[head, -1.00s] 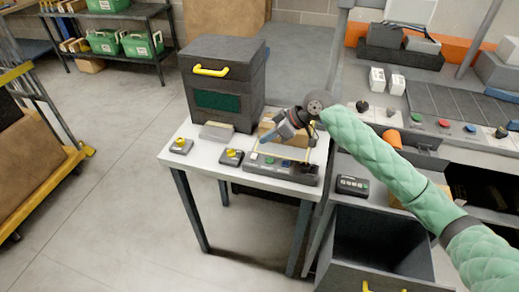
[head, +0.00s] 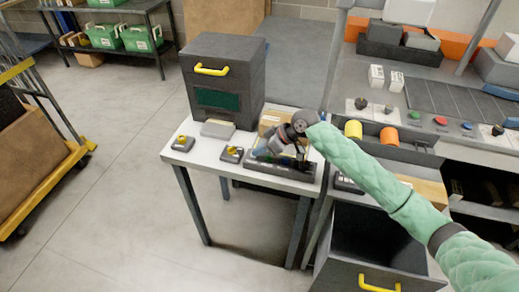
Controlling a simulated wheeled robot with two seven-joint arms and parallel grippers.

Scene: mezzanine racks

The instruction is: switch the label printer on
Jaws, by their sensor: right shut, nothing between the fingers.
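I cannot tell for certain which thing is the label printer. A dark grey box (head: 224,75) with a yellow handle and a green panel stands at the back of the small white-topped table. In front of it, a long dark switch panel (head: 283,172) lies along the table's front right edge. My right gripper (head: 265,153) is shut and empty, low over this panel, and hides most of its buttons. I cannot tell whether the fingertips touch it. Two small grey units with yellow knobs, a left one (head: 183,143) and a right one (head: 231,154), sit left of the panel. My left gripper is out of view.
An open drawer (head: 378,240) juts out right of the table. The bench behind it carries knobs, coloured buttons, a yellow cylinder (head: 353,129) and an orange one (head: 389,136). A yellow-framed cart (head: 78,154) stands at the left. The floor between is clear.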

